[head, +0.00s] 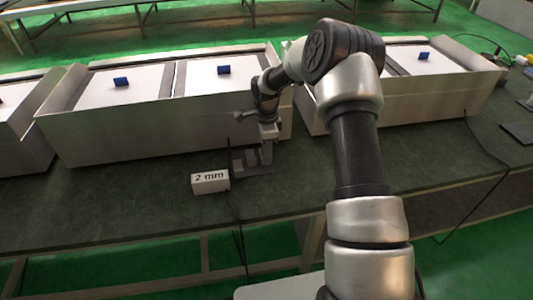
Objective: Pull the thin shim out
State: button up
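My gripper (267,158) points down over a small dark plate (262,171) on the workbench, in front of the large metal boxes. Small grey upright pieces (244,161) stand on this plate, just left of my gripper. A white block marked "2 mm" (210,182) stands at the left of the plate. I cannot make out a separate thin shim; it may be among the grey pieces or hidden at my gripper. The fingers are too small to tell whether they are open or shut, or touching anything.
Long open metal boxes with white panels and blue tabs (160,131) line the back of the dark green workbench (110,198). Black cables hang over the front edge. A dark flat piece (518,132) lies at far right. The bench's left front is clear.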

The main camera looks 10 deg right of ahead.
grip_shut()
dwell(1.3)
